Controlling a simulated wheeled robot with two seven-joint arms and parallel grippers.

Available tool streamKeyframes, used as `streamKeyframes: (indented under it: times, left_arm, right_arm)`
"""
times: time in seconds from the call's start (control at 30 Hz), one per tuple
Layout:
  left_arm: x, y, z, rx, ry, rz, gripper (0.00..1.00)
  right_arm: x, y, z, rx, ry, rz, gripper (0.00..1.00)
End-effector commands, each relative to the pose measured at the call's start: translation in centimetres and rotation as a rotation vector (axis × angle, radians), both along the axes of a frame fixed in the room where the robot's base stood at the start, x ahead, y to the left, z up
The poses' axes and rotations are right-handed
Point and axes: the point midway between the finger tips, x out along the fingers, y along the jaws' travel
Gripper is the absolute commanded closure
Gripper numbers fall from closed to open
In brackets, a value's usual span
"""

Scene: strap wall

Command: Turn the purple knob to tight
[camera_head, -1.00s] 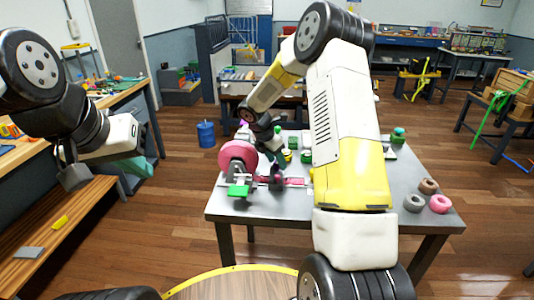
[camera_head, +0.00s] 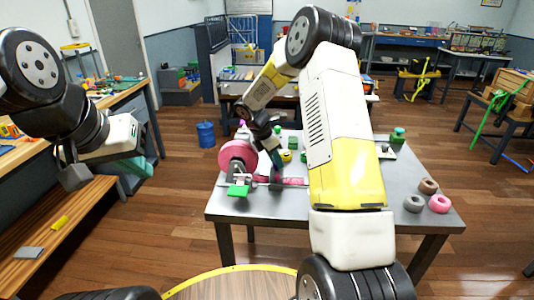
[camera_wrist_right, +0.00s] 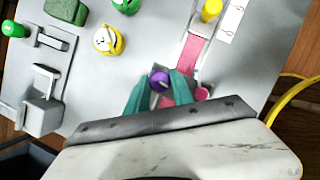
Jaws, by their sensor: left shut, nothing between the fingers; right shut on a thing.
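The purple knob (camera_wrist_right: 159,80) is small and round, with a pale mark on top, in the right wrist view. My right gripper (camera_wrist_right: 160,85) has its two teal fingers shut on it, one on each side. In the head view my right gripper (camera_head: 277,159) reaches down to the strap device on the grey table, and the knob is hidden there. A pink strap (camera_wrist_right: 190,55) runs past the knob; it also shows in the head view (camera_head: 292,181). My left gripper (camera_head: 138,166) is shut and empty, off the table's left side.
Grey, brown and pink rings (camera_head: 440,203) lie at the table's right.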

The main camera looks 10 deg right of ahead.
Motion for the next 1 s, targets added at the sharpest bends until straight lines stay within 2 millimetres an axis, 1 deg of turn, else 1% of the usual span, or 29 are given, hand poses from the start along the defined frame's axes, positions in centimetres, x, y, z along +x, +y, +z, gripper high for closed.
streamKeyframes:
  times: [1.0]
  left_arm:
    - [0.0,0.0,0.0,0.0,0.0,0.0,1.0]
  right_arm:
    - [0.69,-0.04,0.04,0.001,-0.002,-0.957,1.0]
